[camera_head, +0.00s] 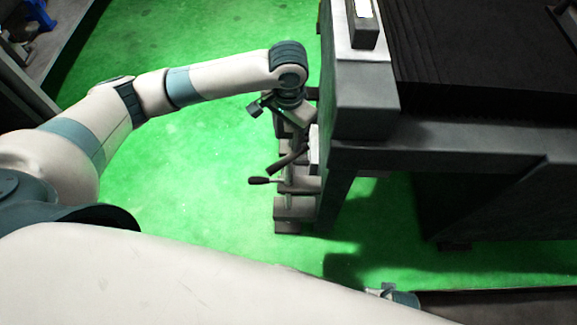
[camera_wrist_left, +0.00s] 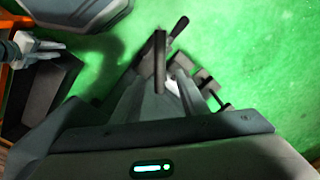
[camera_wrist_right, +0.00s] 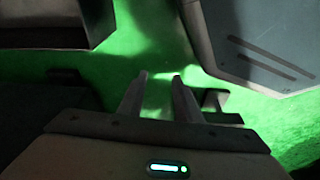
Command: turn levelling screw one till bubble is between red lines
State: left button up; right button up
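A dark block with a bright white top (camera_head: 363,22), which may be the level, sits on the grey machine corner at the top; no bubble or red lines can be made out. Below the machine's left side stand grey foot parts (camera_head: 296,208) with a black-knobbed handle (camera_head: 262,181); which part is levelling screw one is unclear. My left gripper (camera_head: 290,122) points down over these parts beside the machine. In the left wrist view a dark upright bar (camera_wrist_left: 160,62) stands at its fingertips; whether they touch it is unclear. My right gripper (camera_wrist_right: 160,76) is open and empty.
The machine (camera_head: 362,105) with its black ribbed top fills the upper right. A dark leg and beam stand below it. Green floor (camera_head: 190,190) is clear to the left of the machine. A blue stool (camera_head: 40,15) is at the far upper left.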

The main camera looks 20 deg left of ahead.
aim_at(289, 168)
pick_arm(q)
notch_tip(289, 168, down, 16)
jog(key=shift+r+b, duration=0.25)
jog(key=shift+b, duration=0.55)
jog(key=shift+f, duration=0.65)
pick_arm(e)
jog(key=r, duration=0.2)
jog(key=w+r, duration=0.1)
jog(key=r, duration=0.2)
jog(key=shift+a, duration=0.15)
